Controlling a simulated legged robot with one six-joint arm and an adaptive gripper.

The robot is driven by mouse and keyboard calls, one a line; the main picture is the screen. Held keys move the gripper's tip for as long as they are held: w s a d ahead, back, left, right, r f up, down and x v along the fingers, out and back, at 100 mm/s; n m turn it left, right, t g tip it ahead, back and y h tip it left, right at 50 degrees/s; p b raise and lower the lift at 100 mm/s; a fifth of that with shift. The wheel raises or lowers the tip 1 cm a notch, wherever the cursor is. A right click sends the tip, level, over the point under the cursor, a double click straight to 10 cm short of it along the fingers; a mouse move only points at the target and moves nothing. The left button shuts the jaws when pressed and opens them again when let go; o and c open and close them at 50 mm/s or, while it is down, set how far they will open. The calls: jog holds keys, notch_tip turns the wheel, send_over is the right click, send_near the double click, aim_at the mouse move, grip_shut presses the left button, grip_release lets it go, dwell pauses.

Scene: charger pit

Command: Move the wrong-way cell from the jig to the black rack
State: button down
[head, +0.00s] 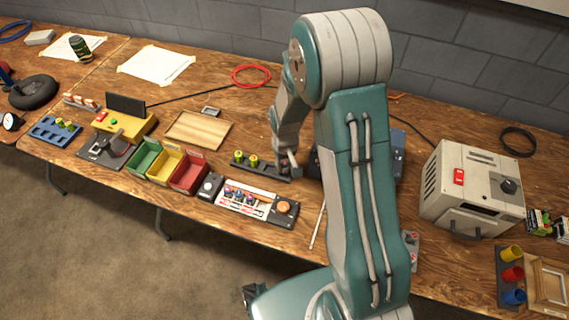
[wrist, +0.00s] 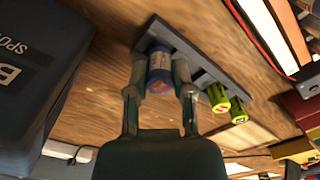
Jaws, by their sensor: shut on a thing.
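My gripper (head: 287,168) is at the right end of the black rack (head: 262,172). In the wrist view, its two fingers (wrist: 160,78) are shut on a blue cell (wrist: 160,70) with a red mark. The cell is at one end of the rack (wrist: 196,58); whether it is seated or just above cannot be told. Two yellow-green cells (head: 246,159) stand in the rack, apart from my gripper. A pale tray (head: 244,205), perhaps the jig, holds several blue and red cells in front of the rack.
A dark box (wrist: 38,60) stands close beside my gripper in the wrist view. Red (head: 190,175), yellow and green bins stand left of the rack. A wooden board (head: 198,130) lies behind them. A beige machine (head: 472,190) stands at right. My arm hides part of the table.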

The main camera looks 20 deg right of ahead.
jog(key=shift+f, duration=1)
dwell(0.8)
jog(key=shift+c, duration=2)
grip_release()
jog(key=shift+r, duration=3.55)
